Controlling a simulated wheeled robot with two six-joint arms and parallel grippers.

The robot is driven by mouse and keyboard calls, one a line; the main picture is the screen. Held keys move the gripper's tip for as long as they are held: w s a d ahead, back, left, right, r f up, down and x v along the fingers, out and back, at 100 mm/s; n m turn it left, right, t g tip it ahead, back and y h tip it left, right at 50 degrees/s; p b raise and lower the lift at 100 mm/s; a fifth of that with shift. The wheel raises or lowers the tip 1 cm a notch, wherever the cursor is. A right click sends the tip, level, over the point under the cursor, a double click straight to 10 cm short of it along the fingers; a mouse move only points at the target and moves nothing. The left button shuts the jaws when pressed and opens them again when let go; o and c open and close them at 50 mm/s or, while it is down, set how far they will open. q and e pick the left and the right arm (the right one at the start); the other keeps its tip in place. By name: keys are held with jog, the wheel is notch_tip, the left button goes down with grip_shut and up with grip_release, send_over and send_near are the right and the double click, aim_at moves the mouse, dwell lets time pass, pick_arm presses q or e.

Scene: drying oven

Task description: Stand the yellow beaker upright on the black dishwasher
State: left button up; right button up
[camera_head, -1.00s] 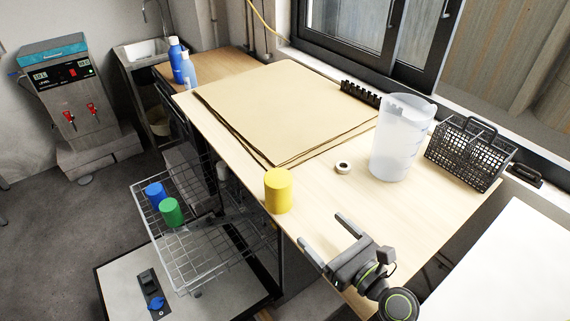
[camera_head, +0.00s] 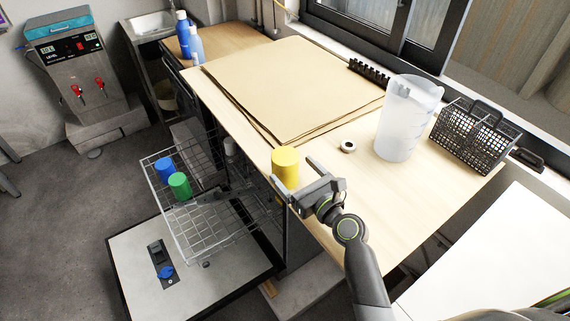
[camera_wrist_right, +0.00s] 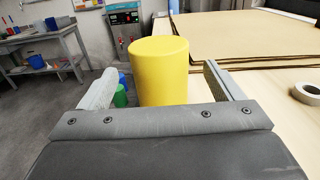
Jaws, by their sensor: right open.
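The yellow beaker (camera_head: 285,163) stands on the wooden counter near its front edge, with a flat, closed-looking end on top. It fills the middle of the right wrist view (camera_wrist_right: 160,70). My right gripper (camera_head: 292,170) is open, with its fingers pointing at the beaker and one on either side of its near part. I cannot tell whether they touch it. The dishwasher's open door (camera_head: 215,265) shows below the counter, with a wire rack (camera_head: 205,235) pulled out above it. My left gripper is not in view.
Blue (camera_head: 165,169) and green (camera_head: 180,186) beakers stand in the rack. A tape roll (camera_head: 348,146), a clear pitcher (camera_head: 400,125) and a black basket (camera_head: 470,137) are to the right on the counter. Brown sheets (camera_head: 295,85) lie behind.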

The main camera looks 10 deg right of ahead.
aim_at(285, 161)
jog(key=x, duration=0.3)
jog(key=shift+w+a+p, duration=0.15)
jog(key=shift+w+p, duration=0.15)
jog(key=shift+w+a, duration=0.25)
jog(key=shift+w, duration=0.3)
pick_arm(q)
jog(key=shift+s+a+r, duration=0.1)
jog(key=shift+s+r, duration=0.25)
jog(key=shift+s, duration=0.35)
pick_arm(e)
jog(key=shift+c, duration=0.4)
jog(key=c, duration=1.1)
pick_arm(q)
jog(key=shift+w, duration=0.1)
pick_arm(e)
jog(key=shift+r, duration=0.15)
